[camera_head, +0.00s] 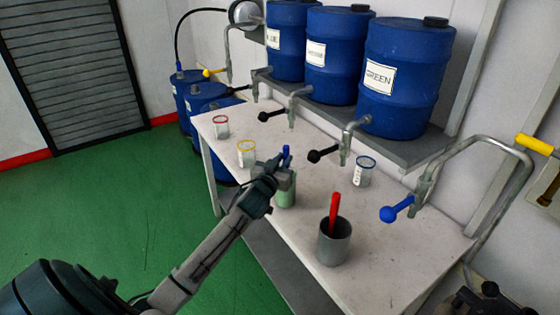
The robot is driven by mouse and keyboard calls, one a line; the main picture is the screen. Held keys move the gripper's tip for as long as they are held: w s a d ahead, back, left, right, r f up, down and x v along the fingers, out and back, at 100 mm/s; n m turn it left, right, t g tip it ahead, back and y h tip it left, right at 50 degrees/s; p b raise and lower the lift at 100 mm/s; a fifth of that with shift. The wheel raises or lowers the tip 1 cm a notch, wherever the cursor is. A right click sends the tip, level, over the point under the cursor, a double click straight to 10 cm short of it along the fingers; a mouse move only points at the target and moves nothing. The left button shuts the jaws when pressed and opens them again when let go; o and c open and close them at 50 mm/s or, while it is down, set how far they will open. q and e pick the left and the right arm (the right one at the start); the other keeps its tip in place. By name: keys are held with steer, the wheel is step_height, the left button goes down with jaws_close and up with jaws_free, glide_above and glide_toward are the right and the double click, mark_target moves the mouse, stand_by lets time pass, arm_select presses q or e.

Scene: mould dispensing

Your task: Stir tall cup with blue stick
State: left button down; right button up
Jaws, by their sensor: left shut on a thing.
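My left gripper (276,175) is over the table, shut on the blue stick (287,151), whose top shows above the fingers. A tall cup with pale green contents (286,197) stands upright on the table just below the gripper. The gripper hides much of the cup's upper part. The stick's lower end is hidden, so I cannot tell how deep in the cup it is. My right gripper is not in view.
A grey cup (334,245) holding a red stick (334,210) stands front right on the white table (390,230). Small clear cups with red (221,127), yellow (247,153) and blue (363,171) rims stand farther back. Taps (345,145) from blue barrels (405,85) overhang the table.

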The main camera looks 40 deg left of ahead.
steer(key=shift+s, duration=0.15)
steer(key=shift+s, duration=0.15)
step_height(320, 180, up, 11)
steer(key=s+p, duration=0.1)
steer(key=p, duration=1)
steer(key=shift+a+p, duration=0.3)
stand_by(0.4)
stand_by(0.4)
